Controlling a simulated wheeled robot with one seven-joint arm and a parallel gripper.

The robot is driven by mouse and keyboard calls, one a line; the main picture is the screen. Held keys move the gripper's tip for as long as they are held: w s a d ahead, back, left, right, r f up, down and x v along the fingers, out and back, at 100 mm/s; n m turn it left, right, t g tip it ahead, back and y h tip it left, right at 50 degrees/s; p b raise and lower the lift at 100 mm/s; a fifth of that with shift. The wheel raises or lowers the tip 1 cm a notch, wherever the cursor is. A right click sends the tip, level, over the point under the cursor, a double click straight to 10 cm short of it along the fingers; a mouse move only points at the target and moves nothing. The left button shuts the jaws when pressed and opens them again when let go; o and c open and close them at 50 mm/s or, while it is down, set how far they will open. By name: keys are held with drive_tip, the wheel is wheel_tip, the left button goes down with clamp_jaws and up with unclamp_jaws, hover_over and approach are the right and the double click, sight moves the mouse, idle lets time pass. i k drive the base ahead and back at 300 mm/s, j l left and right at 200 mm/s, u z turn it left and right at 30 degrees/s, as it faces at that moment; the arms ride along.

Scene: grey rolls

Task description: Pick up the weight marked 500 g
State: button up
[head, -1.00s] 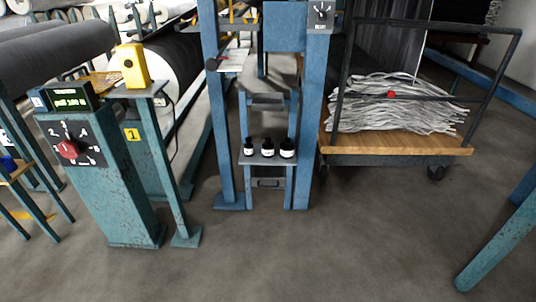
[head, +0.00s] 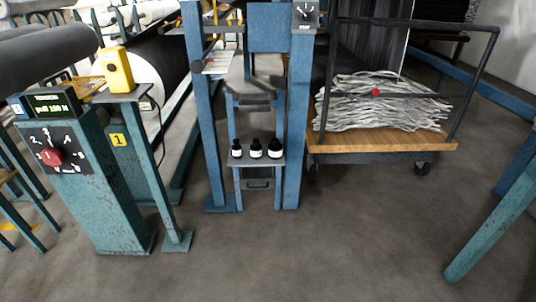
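Three small black weights with white labels stand in a row on a small shelf (head: 262,161) of a blue frame, in the middle of the head view. The left weight (head: 237,149) looks the smallest, then the middle weight (head: 256,149), and the right weight (head: 275,149) looks a little larger. The label print is too small to read, so I cannot tell which is marked 500 g. My gripper is not in view.
A teal console (head: 90,180) with a red knob stands at left, beside a stand holding a yellow device (head: 117,68). A cart (head: 385,145) with grey strands stands right of the blue frame (head: 293,120). A teal post (head: 495,225) is at far right. The floor in front is clear.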

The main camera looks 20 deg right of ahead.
sight(237, 149)
drive_tip(key=i+u, duration=0.2)
drive_tip(key=i, duration=0.4)
drive_tip(key=i+l+u, duration=0.2)
drive_tip(key=i, duration=0.35)
drive_tip(key=i+l+u, duration=0.25)
drive_tip(key=i, duration=0.35)
drive_tip(key=j, duration=0.1)
